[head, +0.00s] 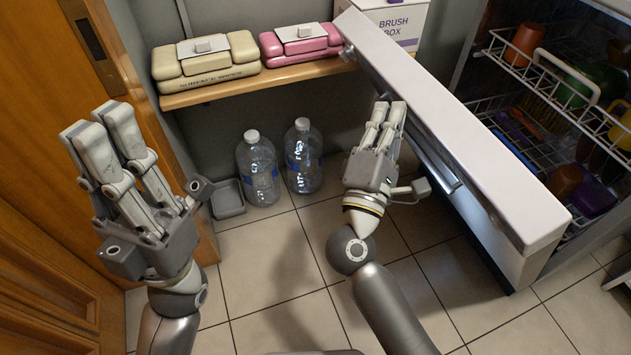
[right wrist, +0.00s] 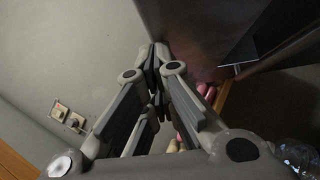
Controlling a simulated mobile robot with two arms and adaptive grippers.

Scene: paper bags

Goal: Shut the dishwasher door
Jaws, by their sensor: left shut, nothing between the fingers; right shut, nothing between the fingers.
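The dishwasher door (head: 455,110) stands open as a pale slab slanting from the back centre to the front right in the head view. A handle (head: 440,168) shows on its face toward me. The dishwasher interior (head: 500,85), with wire racks, is exposed to the right of the door. My right gripper (head: 388,108) is shut and empty, just left of the door's face; whether it touches the door is unclear. In the right wrist view its fingers (right wrist: 157,65) are together beside a dark panel (right wrist: 205,35), apparently the door. My left gripper (head: 96,116) is shut and empty at the left, far from the door.
A wooden shelf (head: 225,93) at the back holds yellow and pink wipes packs (head: 300,42) and a brush box (head: 395,20). Two clear bottles (head: 258,170) and a small grey tray (head: 229,200) stand on the floor. A wooden door (head: 40,190) is at left. Floor between my arms is clear.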

